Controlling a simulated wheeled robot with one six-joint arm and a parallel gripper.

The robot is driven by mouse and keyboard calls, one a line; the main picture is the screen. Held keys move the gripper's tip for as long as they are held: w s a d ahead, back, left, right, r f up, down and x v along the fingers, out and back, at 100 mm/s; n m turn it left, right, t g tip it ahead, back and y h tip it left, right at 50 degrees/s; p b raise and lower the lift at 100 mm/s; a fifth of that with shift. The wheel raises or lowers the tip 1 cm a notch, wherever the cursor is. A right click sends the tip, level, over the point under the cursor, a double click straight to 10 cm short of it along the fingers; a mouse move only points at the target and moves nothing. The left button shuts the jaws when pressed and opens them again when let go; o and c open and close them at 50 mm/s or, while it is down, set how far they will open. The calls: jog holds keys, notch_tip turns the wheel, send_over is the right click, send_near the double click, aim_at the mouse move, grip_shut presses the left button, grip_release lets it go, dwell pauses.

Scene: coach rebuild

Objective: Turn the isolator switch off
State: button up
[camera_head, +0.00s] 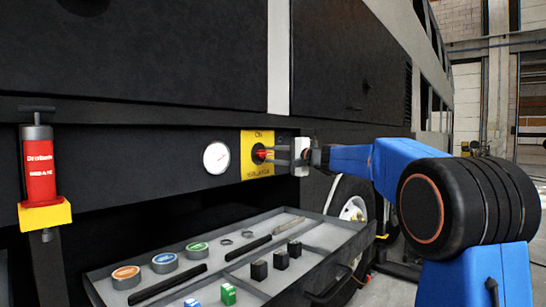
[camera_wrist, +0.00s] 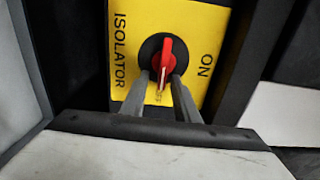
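The isolator switch is a red handle (camera_wrist: 166,57) on a round black base, mounted on a yellow plate (camera_wrist: 190,18) marked ON and ISOLATOR. In the head view the red handle (camera_head: 262,154) is partly hidden by my fingers, and ON reads at the plate's top. My gripper (camera_wrist: 168,84) reaches it from the right in the head view, its fingers (camera_head: 277,155) one above the other. In the wrist view the fingers lie on either side of the handle's near end, with a narrow gap between them. Firm contact is not visible.
A white dial gauge (camera_head: 216,158) sits left of the plate on the dark coach side. A grey tool tray (camera_head: 230,271) with tins and small parts stands below my arm. A wheel (camera_head: 353,209) shows behind the tray.

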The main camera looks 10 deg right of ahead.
jog(key=v, duration=1.7)
jog(key=shift+s+d, duration=0.15)
